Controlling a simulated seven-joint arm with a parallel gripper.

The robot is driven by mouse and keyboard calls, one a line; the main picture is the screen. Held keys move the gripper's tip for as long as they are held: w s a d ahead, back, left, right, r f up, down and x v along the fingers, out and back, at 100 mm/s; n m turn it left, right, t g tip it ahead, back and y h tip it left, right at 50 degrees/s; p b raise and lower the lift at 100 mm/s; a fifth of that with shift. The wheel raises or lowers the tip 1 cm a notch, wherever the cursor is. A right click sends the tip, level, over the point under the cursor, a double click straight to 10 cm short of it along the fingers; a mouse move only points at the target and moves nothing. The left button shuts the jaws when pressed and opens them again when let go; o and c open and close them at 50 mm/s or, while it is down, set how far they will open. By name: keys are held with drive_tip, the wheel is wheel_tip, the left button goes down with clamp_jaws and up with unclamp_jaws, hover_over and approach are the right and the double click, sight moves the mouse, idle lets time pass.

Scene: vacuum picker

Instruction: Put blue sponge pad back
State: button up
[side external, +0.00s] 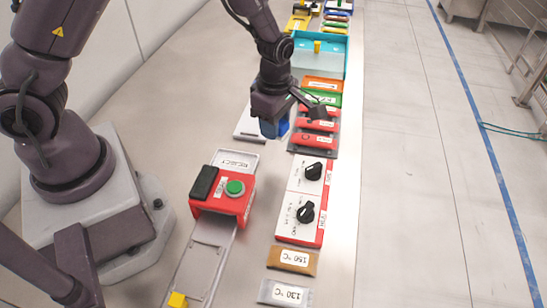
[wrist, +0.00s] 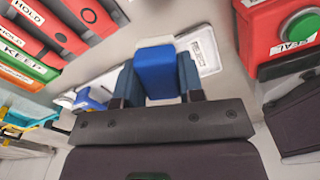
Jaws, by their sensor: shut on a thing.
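My gripper (side external: 272,118) is shut on a blue block, which I take to be the blue sponge pad (wrist: 155,70). In the wrist view the pad sits between the two dark bluish fingers and juts past their tips. In the side view the pad (side external: 271,128) shows as a blue patch under the gripper, partly hidden by it. A white labelled tray (wrist: 207,55) lies beyond the pad in the wrist view. The height of the pad above the table is hard to tell.
Red labelled blocks (side external: 314,139) stand right of the gripper, with green (side external: 322,98) and orange ones behind. A red sealer with a green button (side external: 235,187) and a white-and-red knob panel (side external: 297,213) are nearer. A small blue item (wrist: 88,98) shows left in the wrist view.

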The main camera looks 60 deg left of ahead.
hover_over(276, 165)
drive_tip(key=shift+m, duration=0.4)
wheel_tip(276, 165, down, 4)
drive_tip(key=shift+a+f, duration=0.1)
drive_tip(key=shift+f, duration=2.05)
drive_tip(key=shift+f, duration=0.1)
drive_tip(key=o, duration=0.9)
